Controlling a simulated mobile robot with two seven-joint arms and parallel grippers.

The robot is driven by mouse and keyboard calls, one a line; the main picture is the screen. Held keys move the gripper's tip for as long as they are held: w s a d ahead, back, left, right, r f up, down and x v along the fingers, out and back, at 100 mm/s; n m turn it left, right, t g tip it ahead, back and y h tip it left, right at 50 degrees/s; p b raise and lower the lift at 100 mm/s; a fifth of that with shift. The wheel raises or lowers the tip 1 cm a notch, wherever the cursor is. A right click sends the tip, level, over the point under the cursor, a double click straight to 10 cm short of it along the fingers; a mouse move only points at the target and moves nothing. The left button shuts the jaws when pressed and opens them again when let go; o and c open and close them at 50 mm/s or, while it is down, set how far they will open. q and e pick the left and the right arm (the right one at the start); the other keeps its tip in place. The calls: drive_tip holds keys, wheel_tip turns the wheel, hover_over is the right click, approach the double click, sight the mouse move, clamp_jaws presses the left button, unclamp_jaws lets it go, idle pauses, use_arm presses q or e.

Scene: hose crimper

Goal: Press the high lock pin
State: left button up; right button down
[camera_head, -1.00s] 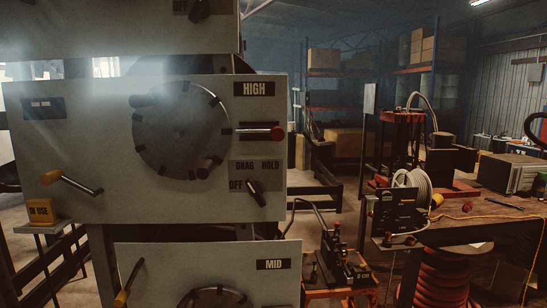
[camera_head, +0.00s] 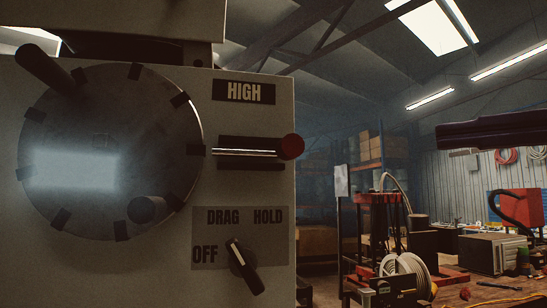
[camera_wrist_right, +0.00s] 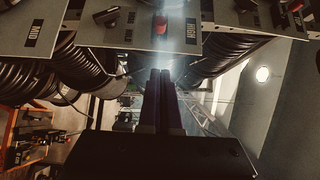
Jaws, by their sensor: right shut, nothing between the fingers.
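The high lock pin is a bright rod (camera_head: 245,152) with a red knob (camera_head: 292,147), lying horizontally in a dark slot under the HIGH label (camera_head: 244,91) on a pale panel. The knob sticks out at the panel's right edge. My right gripper (camera_head: 442,136) comes in from the right edge of the head view, dark and apart from the knob, with clear space between. In the right wrist view its fingers (camera_wrist_right: 160,74) are together and empty, pointing toward the panel, and the red knob (camera_wrist_right: 161,26) shows beyond their tips. My left gripper is not in view.
A large round dial (camera_head: 110,150) with protruding handles fills the panel's left. A DRAG/HOLD/OFF switch (camera_head: 243,266) sits below the pin. Another panel box (camera_head: 130,18) overhangs above. A workbench with a hose coil (camera_head: 405,270) stands at the lower right. Air right of the panel is open.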

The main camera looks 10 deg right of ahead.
drive_tip(key=s+a+p+x, duration=0.2)
drive_tip(key=p+x, duration=0.9)
drive_tip(key=x, duration=0.2)
drive_tip(key=shift+p, duration=0.35)
drive_tip(key=shift+s+f, duration=0.1)
